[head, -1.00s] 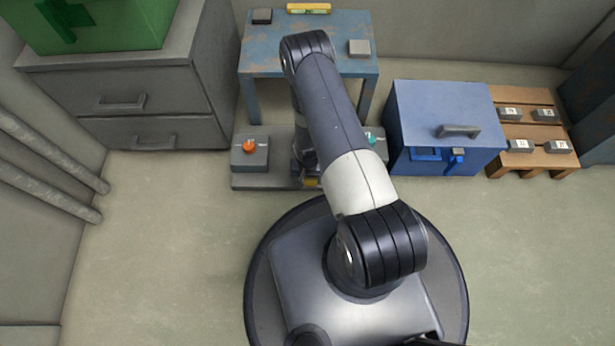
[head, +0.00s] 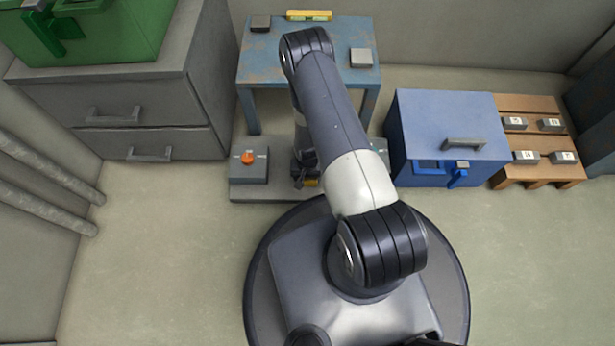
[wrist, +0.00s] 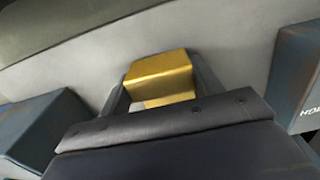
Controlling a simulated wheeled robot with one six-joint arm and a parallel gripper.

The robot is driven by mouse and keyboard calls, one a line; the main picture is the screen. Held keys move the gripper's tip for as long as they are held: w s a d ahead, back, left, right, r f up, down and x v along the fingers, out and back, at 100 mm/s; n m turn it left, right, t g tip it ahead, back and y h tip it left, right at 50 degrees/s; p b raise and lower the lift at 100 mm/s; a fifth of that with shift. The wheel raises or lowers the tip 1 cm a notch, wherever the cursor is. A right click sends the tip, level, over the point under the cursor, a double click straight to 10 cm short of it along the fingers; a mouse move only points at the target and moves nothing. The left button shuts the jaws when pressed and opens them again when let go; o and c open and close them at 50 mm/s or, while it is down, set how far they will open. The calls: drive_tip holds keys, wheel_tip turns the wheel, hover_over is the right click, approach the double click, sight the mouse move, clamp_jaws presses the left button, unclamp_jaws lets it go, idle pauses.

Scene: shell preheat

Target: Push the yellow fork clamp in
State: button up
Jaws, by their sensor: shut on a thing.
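The yellow fork clamp (wrist: 160,72) is between the two fingers of my gripper (wrist: 163,85) in the wrist view. The fingers are shut on its sides. In the head view a small yellow part of the clamp (head: 311,183) shows low beside my gripper (head: 304,174), over the grey base plate (head: 250,196). My arm covers much of the plate's middle, and the clamp's far end and its seat are hidden.
A grey block with an orange knob (head: 248,160) stands left of my gripper. A teal-marked block is mostly behind my arm. A blue table (head: 290,70) stands behind, a blue box (head: 450,130) and a wooden pallet (head: 540,135) to the right. Floor at left is clear.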

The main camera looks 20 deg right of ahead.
drive_tip(key=o, duration=1.4)
drive_tip(key=shift+w+d, duration=0.1)
drive_tip(key=shift+w, duration=0.1)
drive_tip(key=shift+r, duration=0.1)
wheel_tip(320, 180, up, 11)
drive_tip(key=p, duration=0.4)
drive_tip(key=shift+f, duration=0.2)
